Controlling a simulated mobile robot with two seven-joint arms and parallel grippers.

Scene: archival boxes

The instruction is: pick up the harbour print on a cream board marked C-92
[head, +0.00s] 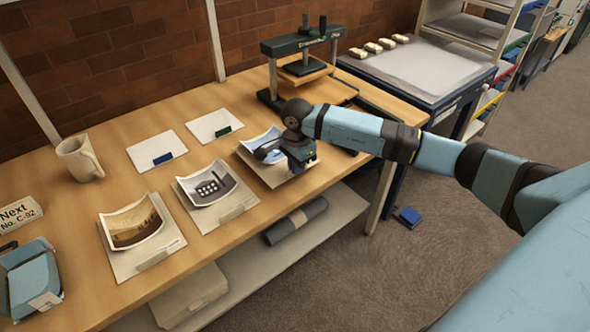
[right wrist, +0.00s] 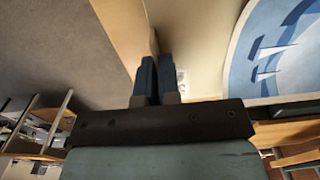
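The harbour print (head: 252,147), blue with pale sails, lies on a cream board at the right end of the front row. In the right wrist view its blue picture with white sails (right wrist: 285,45) shows at the right, on the cream board (right wrist: 205,35). My right gripper (head: 298,165) is at the board's front right edge, near the table edge. In the right wrist view its fingers (right wrist: 157,62) are close together, one on each side of the board's edge, beside a small label too small to read. My left gripper is out of view.
A brown landscape print (head: 133,226) and a telephone print (head: 207,187) lie on boards to the left. Two white cards (head: 156,149) (head: 214,125), a mug (head: 79,158), a press (head: 302,62) and a "Next No. C-92" sign (head: 18,215) stand behind or beside them.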

